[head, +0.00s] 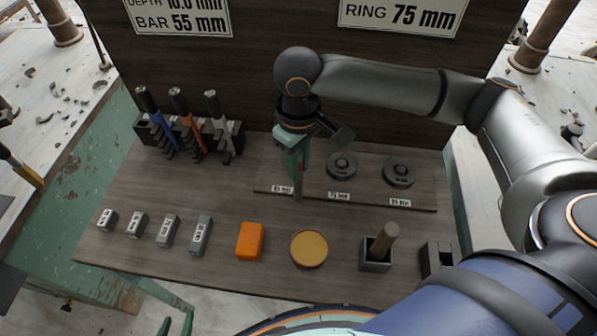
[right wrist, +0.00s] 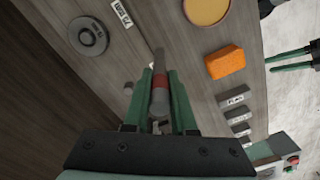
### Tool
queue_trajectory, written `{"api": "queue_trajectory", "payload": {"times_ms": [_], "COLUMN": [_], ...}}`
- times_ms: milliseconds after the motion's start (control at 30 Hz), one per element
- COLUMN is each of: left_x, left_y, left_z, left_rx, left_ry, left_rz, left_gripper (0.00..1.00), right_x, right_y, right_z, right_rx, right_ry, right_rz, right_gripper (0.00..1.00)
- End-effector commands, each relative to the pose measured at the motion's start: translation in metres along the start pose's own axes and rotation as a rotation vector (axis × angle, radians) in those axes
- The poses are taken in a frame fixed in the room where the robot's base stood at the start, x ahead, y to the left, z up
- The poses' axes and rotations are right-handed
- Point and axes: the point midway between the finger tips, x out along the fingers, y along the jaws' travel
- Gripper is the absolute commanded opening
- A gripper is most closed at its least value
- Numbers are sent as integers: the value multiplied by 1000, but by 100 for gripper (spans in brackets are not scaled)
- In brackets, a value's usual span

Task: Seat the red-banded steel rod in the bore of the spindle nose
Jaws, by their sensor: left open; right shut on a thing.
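My right gripper (head: 296,160) is shut on the red-banded steel rod (head: 298,182), which points down over the back shelf, beside the left-hand label. In the right wrist view the rod (right wrist: 158,99) sits between the green fingers of the gripper (right wrist: 161,85), its red band at the fingers and its grey end beyond them. I cannot tell whether its tip touches the shelf. My left gripper (head: 176,326) is open and empty at the bottom left edge, off the table; it also shows in the right wrist view (right wrist: 294,60). I cannot make out the spindle nose in either view.
Two dark rings (head: 341,165) lie on the labelled shelf. A rack (head: 232,134) of upright tools stands at the back left. Several metal blocks (head: 168,231), an orange block (head: 250,240), a round tan-topped pot (head: 309,249) and a holder (head: 376,266) line the front. The table's middle is clear.

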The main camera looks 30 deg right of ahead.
Motion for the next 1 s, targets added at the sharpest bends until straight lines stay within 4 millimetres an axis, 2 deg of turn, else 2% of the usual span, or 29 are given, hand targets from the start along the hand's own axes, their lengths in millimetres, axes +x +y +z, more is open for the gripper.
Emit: {"api": "queue_trajectory", "payload": {"times_ms": [100,200,567,600,833,1000], "left_x": [1,2,0,0,1,1], "left_y": [0,0,0,0,0,0], "left_z": [1,1,-1,-1,0,0], "left_rx": [0,0,0,0,0,0], "left_ry": [1,1,2,2,2,2], "left_rz": [0,0,0,0,0,0], "left_gripper": [50,50,50,50,50,50], "right_x": [19,25,28,30,29,29], "right_y": [-1,-1,-2,-2,-2,-2], "right_z": [2,1,2,2,2,2], "right_rx": [-2,-2,-1,-1,-1,-2], "right_ry": [-1,1,-1,-2,-1,-1], "right_rz": [-2,0,-2,-2,-1,-1], "right_gripper": [0,0,0,27,52,54]}}
